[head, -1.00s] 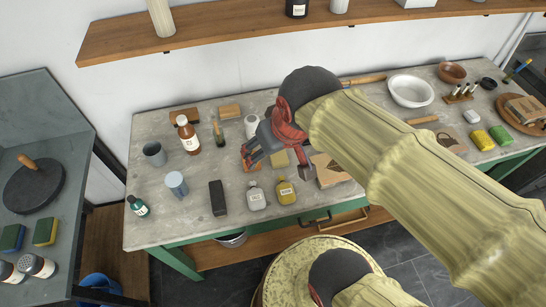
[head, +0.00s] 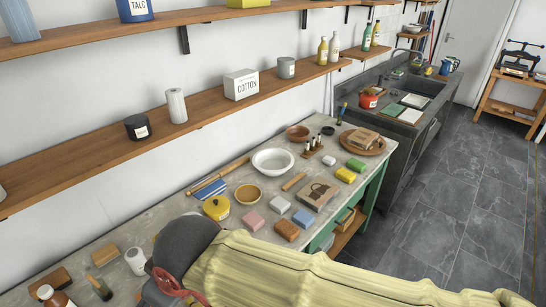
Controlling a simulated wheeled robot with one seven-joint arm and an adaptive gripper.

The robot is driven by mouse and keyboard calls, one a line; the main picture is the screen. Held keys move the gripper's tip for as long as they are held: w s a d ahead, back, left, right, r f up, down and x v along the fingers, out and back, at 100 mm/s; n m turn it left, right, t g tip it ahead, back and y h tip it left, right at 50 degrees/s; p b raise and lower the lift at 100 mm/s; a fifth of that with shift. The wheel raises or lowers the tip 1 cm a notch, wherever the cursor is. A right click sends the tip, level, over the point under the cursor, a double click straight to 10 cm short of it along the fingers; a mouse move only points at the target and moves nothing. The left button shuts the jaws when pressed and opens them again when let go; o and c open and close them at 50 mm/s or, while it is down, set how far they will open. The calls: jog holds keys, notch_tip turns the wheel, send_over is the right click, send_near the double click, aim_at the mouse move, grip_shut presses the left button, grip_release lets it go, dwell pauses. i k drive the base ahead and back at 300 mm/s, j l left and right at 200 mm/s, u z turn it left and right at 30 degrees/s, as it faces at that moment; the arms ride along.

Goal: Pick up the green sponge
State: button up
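The green sponge (head: 356,164) is a small bright green block lying on the workbench near its right end, just behind a yellow block (head: 345,175). It is fully in view in the head view, with nothing on it. My gripper (head: 172,288) shows only in part at the bottom edge, as a red piece beside the dark wrist joint. It is far to the left of the sponge. Its fingertips are cut off by the frame, so I cannot see whether they are open or shut.
A long wooden shelf (head: 200,107) runs above the bench. Grey floor is open to the right.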

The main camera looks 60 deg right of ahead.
aim_at(359, 166)
jog(key=z, duration=2.85)
